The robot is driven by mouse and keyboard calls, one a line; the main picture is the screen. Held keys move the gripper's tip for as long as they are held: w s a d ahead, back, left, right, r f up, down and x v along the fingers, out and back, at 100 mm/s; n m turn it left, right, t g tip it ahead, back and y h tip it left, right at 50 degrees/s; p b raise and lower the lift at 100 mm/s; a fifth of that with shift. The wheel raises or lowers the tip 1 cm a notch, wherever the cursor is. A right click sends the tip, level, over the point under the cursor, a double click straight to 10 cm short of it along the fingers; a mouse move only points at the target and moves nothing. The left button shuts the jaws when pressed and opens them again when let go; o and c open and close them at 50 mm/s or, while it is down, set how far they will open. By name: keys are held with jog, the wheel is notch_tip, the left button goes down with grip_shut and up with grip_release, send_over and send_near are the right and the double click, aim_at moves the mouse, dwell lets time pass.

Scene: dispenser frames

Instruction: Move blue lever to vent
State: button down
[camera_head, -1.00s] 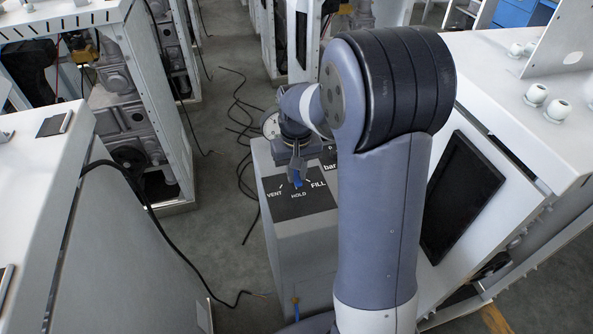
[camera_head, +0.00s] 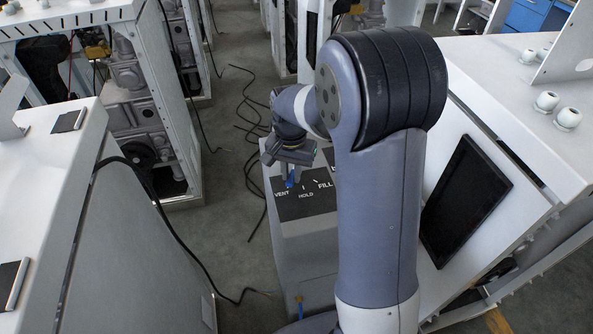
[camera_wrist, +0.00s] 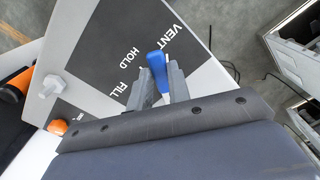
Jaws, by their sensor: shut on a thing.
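The blue lever (camera_head: 290,181) stands on a dark panel (camera_head: 308,205) marked VENT, HOLD and FILL. In the head view the lever lies close to the VENT label, left of the HOLD mark. In the wrist view the blue lever (camera_wrist: 157,64) points toward the VENT label (camera_wrist: 158,37), covering part of the line beside it. My gripper (camera_wrist: 160,80) is shut on the lever, with one finger on each side of it. In the head view my gripper (camera_head: 290,172) is over the panel's left part, and my arm hides part of the box.
The panel is on top of a pale box (camera_head: 305,250). An orange knob (camera_wrist: 57,127) and a grey knob (camera_wrist: 52,85) stand beside the panel. White cabinets flank the box, and black cables (camera_head: 250,130) lie on the floor.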

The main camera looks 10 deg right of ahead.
jog(key=shift+w+a+m, duration=0.35)
jog(key=shift+a+m, duration=0.1)
jog(key=shift+m, duration=0.55)
jog(key=c, duration=1.3)
grip_release()
notch_tip(320, 180, up, 11)
jog(key=shift+f, duration=0.1)
notch_tip(320, 180, down, 11)
jog(key=shift+r, duration=0.1)
jog(key=shift+d, duration=0.1)
